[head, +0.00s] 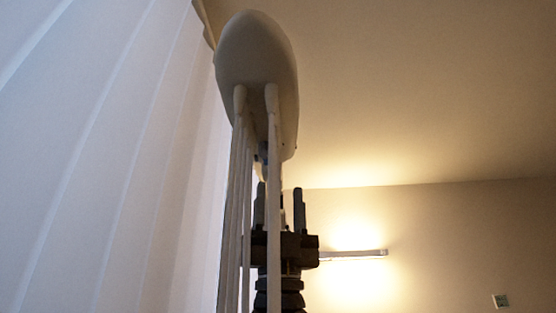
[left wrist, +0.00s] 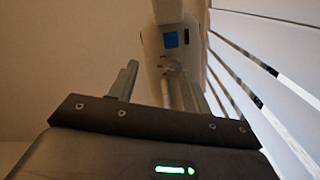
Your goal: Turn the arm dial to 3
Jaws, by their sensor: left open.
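A pale rounded housing (head: 257,65) with long white rods hangs high in the head view. Its underside shows in the left wrist view (left wrist: 172,18), with a blue square and a small round grey part (left wrist: 173,68) that looks like the dial. Its setting is too small to read. My left gripper (head: 280,188) points up below the housing, partly behind the rods. Its dark fingers also show in the left wrist view (left wrist: 157,72), open and apart, with the grey part beyond them. Whether they touch it I cannot tell. My right gripper is not in view.
White hanging slats (head: 90,150) fill the left side, close to the rods. A lit wall lamp (head: 352,254) and a small wall plate (head: 500,300) are on the back wall. The space right of the housing looks free.

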